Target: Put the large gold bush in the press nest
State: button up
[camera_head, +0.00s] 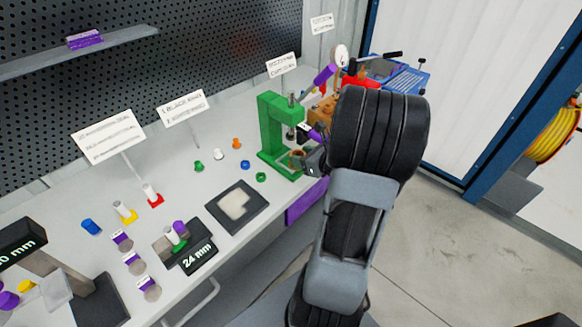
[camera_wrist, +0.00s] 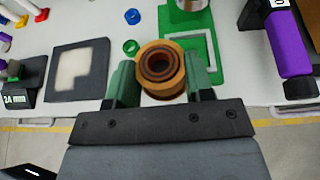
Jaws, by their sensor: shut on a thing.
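My gripper (camera_wrist: 160,85) is shut on the large gold bush (camera_wrist: 160,66), a round flanged ring with a dark bore that faces the wrist camera. In the head view the gripper (camera_head: 306,160) and the bush (camera_head: 296,157) are at the front of the green arbor press (camera_head: 270,131), partly hidden by my arm. In the wrist view the press base (camera_wrist: 208,76) lies behind and to the right of the bush, with a pale square outline on it. The bush appears above and in front of the base. I cannot tell whether it touches it.
A dark square pad (camera_head: 237,206) lies left of the press. Small green, white, blue and orange rings are scattered near it, including a green ring (camera_head: 261,177). A purple-handled tool (camera_wrist: 291,42) stands right of the press base. A 24 mm block (camera_head: 198,258) sits near the front edge.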

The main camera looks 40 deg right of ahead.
jog(key=s+d+f+b, duration=0.25)
jog(key=s+d, duration=0.35)
jog(key=s, duration=0.4)
jog(key=w+a+p, duration=0.1)
jog(key=w, duration=0.4)
jog(key=w+a+p, duration=0.1)
jog(key=w, duration=0.5)
jog(key=w+a+p, duration=0.1)
jog(key=w, duration=0.5)
jog(key=shift+a+f, duration=0.2)
jog(key=shift+a, duration=0.05)
jog(key=shift+f, duration=1.75)
jog(key=shift+f, duration=0.1)
jog(key=shift+f, duration=0.1)
jog(key=o, duration=1.1)
